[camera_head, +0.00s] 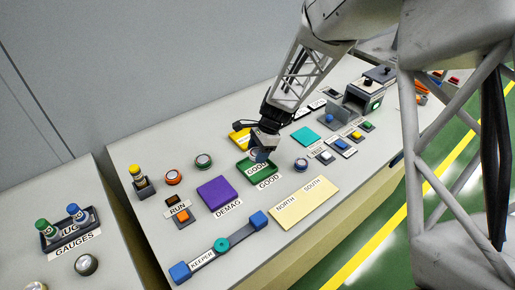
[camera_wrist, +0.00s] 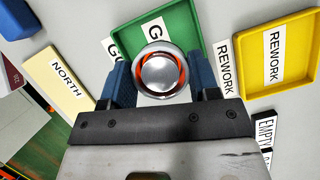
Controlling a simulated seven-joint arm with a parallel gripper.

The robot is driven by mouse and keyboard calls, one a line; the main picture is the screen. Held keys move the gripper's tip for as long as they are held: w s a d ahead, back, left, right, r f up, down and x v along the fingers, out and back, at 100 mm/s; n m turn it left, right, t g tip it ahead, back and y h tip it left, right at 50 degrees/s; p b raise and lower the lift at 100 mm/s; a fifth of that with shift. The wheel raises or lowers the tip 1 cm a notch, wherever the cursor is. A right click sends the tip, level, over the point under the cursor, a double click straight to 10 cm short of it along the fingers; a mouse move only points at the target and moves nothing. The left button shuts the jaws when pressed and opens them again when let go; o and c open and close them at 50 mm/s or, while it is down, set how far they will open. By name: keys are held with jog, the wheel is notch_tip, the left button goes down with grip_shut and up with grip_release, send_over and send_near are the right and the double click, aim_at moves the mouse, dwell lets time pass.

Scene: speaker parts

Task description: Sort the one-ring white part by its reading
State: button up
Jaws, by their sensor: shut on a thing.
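My gripper (camera_wrist: 160,82) is shut on a round silver-grey part (camera_wrist: 157,72) with a domed centre and an orange-red ring, seen end-on between the two blue fingers. How many rings its side carries cannot be made out. In the head view my gripper (camera_head: 262,152) hangs over the green GOOD tray (camera_head: 243,175), and the part is mostly hidden by the fingers. In the wrist view the green tray (camera_wrist: 125,40) lies behind the part; the gap between them cannot be told. The yellow REWORK tray (camera_head: 236,139) is beside it and looks empty in the wrist view (camera_wrist: 308,72).
Round parts stand near the trays: one orange-banded (camera_head: 173,178), one dark-banded (camera_head: 203,161), one blue-banded (camera_head: 301,165). A purple DEMAG pad (camera_head: 217,193), a NORTH/SOUTH plate (camera_head: 303,203) and a KEEPER bar (camera_head: 240,235) lie in front. A grey device (camera_head: 350,112) stands at the back right.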

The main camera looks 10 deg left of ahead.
aim_at(258, 168)
jog(key=shift+f, duration=1.55)
jog(key=shift+f, duration=1.1)
jog(key=o, duration=1.3)
jog(key=shift+v, duration=3.95)
